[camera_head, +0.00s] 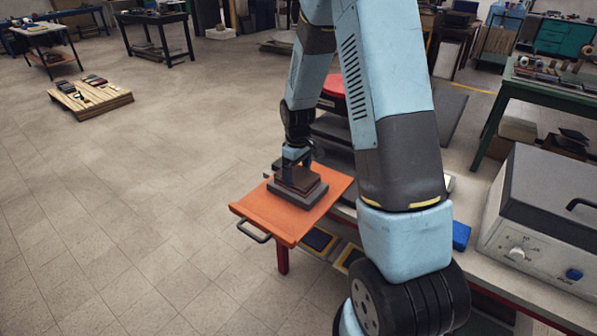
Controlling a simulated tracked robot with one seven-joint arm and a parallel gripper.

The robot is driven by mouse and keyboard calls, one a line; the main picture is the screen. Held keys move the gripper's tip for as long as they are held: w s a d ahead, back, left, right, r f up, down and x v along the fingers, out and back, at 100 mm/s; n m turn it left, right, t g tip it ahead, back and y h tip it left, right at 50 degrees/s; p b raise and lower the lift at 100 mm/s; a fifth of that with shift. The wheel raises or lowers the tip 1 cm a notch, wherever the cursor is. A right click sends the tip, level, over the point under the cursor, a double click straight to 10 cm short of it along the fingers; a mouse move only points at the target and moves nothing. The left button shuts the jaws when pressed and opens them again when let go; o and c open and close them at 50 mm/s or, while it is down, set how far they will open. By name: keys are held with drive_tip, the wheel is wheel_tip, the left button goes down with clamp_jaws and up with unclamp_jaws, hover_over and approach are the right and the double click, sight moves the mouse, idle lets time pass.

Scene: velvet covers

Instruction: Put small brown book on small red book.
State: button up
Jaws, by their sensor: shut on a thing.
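My gripper (296,160) points down over an orange board (270,213) and is shut on the small brown book (300,178). The brown book lies flat at the top of a small stack of books. A larger dark grey book (313,197) lies under it on the board. The books are small in this view, so I cannot clearly tell the small red book apart in the stack, nor whether the brown book touches what is below it.
The orange board has a metal handle (254,232) at its front left. A grey machine (545,215) with knobs stands on the bench at right, near a blue block (461,236). A wooden pallet (91,98) with items lies at left. The floor between is clear.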

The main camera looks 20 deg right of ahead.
drive_tip(key=o, duration=0.8)
drive_tip(key=shift+f, duration=0.1)
wheel_tip(320, 180, up, 12)
wheel_tip(320, 180, up, 8)
drive_tip(key=m+t, duration=0.1)
drive_tip(key=m, duration=0.1)
hover_over(298, 174)
drive_tip(key=s, duration=0.5)
drive_tip(key=s+r+m+t, duration=0.1)
drive_tip(key=s+r, duration=0.3)
drive_tip(key=s, duration=0.3)
drive_tip(key=s+r+m+t, duration=0.2)
drive_tip(key=s+r, duration=0.2)
drive_tip(key=s, duration=0.4)
drive_tip(key=s+r+m+t, duration=0.1)
drive_tip(key=s+r+m, duration=0.1)
drive_tip(key=s+r, duration=0.3)
drive_tip(key=shift+s+d+t, duration=0.1)
drive_tip(key=shift+s+t, duration=0.2)
drive_tip(key=shift+s, duration=1.35)
